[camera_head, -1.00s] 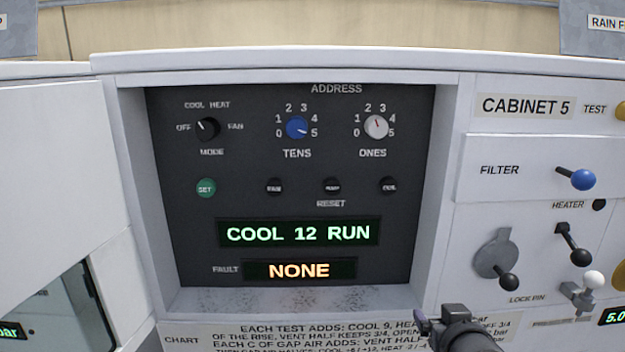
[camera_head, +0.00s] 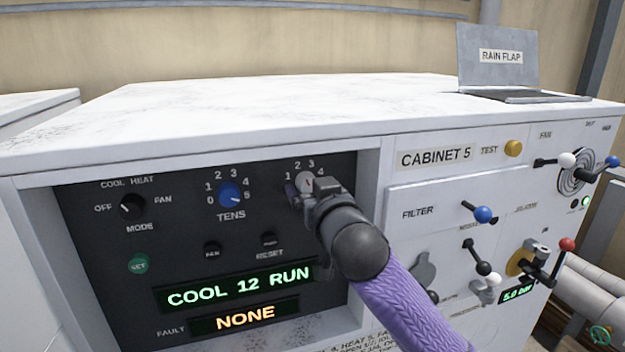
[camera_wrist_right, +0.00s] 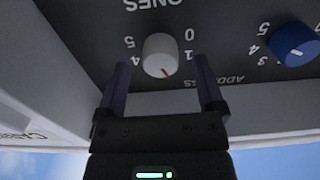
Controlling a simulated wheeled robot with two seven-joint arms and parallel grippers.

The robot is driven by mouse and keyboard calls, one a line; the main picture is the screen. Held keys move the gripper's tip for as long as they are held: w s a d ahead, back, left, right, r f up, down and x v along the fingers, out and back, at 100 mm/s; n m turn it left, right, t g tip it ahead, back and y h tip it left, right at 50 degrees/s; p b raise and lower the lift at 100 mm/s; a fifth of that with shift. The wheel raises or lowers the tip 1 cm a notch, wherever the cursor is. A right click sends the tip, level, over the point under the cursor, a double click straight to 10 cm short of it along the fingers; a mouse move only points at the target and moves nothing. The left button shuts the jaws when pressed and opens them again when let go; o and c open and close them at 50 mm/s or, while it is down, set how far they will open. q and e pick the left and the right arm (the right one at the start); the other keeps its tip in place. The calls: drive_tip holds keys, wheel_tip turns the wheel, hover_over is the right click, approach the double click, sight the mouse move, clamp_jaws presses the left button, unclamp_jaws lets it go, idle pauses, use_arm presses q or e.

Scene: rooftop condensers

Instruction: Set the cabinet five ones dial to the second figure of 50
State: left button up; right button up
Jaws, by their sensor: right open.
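The ones dial (camera_head: 305,181) is a white knob with a red pointer line, on the dark panel of cabinet 5. It also shows in the right wrist view (camera_wrist_right: 160,52), upside down, its pointer toward the 2–3 side, seemingly nearer 2. My right gripper (camera_wrist_right: 162,72) is open, one finger on each side of the dial; I cannot tell whether they touch it. In the head view my right gripper (camera_head: 312,190) hides the dial's lower figures. The blue tens dial (camera_head: 230,195) points toward 5. My left gripper is out of view.
The display (camera_head: 238,288) reads COOL 12 RUN and the fault display (camera_head: 245,317) reads NONE. A black mode knob (camera_head: 132,206) and green SET button (camera_head: 138,265) are at left. The filter lever (camera_head: 483,214) and other levers stick out at right.

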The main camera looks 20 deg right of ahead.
clamp_jaws()
idle(0.3)
drive_tip(key=n, duration=0.8)
drive_tip(key=shift+n, duration=0.4)
drive_tip(key=n, duration=0.5)
drive_tip(key=shift+r+n, duration=0.15)
drive_tip(key=shift+n, duration=1.85)
